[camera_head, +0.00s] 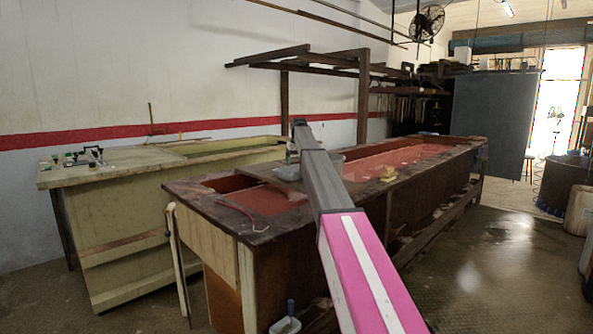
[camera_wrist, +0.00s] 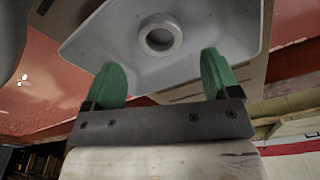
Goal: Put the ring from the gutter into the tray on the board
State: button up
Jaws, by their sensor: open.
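In the wrist view a pale grey ring (camera_wrist: 160,36) lies in a shallow grey tray (camera_wrist: 98,45) with rounded corners. The tray rests over a grey-brown board (camera_wrist: 258,80), which shows past its edges. My gripper (camera_wrist: 161,72) has two green fingers spread apart with nothing between them. The ring is beyond the fingertips, roughly centred between them, and apart from both. The fingers overlap the tray's near edge in the picture; I cannot tell whether they touch it. In the head view my arm hides the gripper and ring. No separate gutter can be made out.
In the head view a long dark bench (camera_head: 245,225) with red-lined troughs stands below my arm. A yellowish object (camera_head: 388,173) lies on its edge. A pale green bench (camera_head: 130,220) stands at the left, and a wooden rack (camera_head: 364,95) rises behind.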

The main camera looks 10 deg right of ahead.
notch_tip(320, 180, up, 7)
jog(key=shift+s, duration=0.4)
